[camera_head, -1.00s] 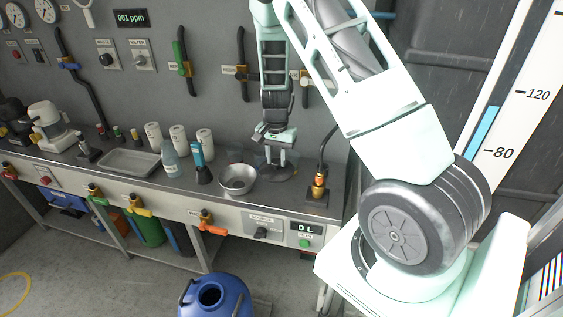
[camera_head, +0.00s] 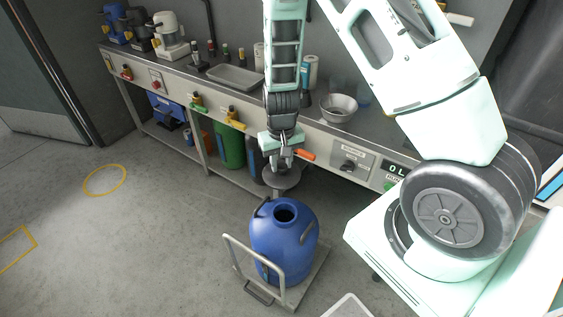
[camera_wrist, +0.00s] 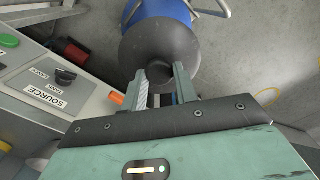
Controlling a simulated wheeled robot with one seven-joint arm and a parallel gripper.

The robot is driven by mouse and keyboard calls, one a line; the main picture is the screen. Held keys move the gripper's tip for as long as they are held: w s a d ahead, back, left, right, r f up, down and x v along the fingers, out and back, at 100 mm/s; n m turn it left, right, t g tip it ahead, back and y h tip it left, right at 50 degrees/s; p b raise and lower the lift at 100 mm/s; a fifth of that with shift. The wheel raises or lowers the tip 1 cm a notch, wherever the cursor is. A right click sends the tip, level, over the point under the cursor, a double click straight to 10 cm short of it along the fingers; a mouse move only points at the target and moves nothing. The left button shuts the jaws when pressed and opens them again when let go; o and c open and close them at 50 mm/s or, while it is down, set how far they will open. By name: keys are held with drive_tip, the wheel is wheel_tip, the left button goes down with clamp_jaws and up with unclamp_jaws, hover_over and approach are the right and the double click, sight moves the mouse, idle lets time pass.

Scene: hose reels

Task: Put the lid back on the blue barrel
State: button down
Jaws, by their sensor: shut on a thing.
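The blue barrel (camera_head: 270,240) stands upright on a low trolley, its round mouth (camera_head: 286,213) open at the top. My gripper (camera_head: 281,162) is shut on the grey round lid (camera_head: 287,184). The lid hangs above and slightly behind the barrel mouth in the head view, apart from it as far as I can tell. In the wrist view, my gripper (camera_wrist: 160,82) grips the lid (camera_wrist: 184,48) by its middle. The barrel (camera_wrist: 150,10) shows partly behind the lid there, and its mouth is hidden.
The trolley has a grey upright handle (camera_head: 240,262) left of the barrel. The bench (camera_head: 330,135) runs behind, with a metal bowl (camera_head: 338,108) on top and an orange-handled valve (camera_head: 303,154) at its front. A green container (camera_head: 229,145) stands underneath. The floor at left is clear.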

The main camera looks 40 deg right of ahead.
drive_tip(key=w+d+f+m+b, duration=0.2)
drive_tip(key=f+m+b, duration=0.5)
drive_tip(key=f+b, duration=1.1)
drive_tip(key=shift+w+d+b, duration=0.2)
drive_tip(key=shift+d+b, duration=0.4)
drive_tip(key=shift+b, duration=0.55)
drive_tip(key=shift+f, duration=0.2)
drive_tip(key=shift+f+b, duration=2.7)
drive_tip(key=shift+f, duration=0.25)
drive_tip(key=shift+r+p, duration=0.1)
drive_tip(key=shift+p, duration=0.4)
drive_tip(key=shift+f+p, duration=0.25)
drive_tip(key=shift+p, duration=0.05)
